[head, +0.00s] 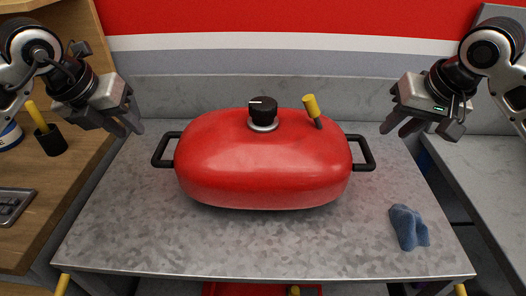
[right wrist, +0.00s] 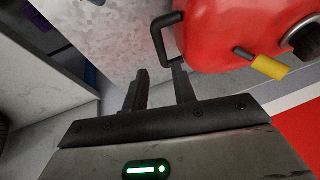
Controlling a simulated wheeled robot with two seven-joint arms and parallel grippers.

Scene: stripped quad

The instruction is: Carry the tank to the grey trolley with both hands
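The red tank (head: 262,165) rests on the grey metal table (head: 200,245) in the head view. It has a black cap, a yellow-tipped valve and a black handle at each end. My left gripper (head: 130,126) is open and empty, above and to the left of the left handle (head: 163,150). My right gripper (head: 394,126) is open and empty, above and to the right of the right handle (head: 364,153). In the right wrist view, the tank (right wrist: 225,35) and its handle (right wrist: 158,40) show beyond the open fingers (right wrist: 160,90). I cannot identify the grey trolley for certain.
A blue cloth (head: 408,228) lies on the table at the right. A wooden counter (head: 75,170) stands at the left with a black cup (head: 51,140) on it. A grey counter (head: 475,180) stands at the right. The table front is clear.

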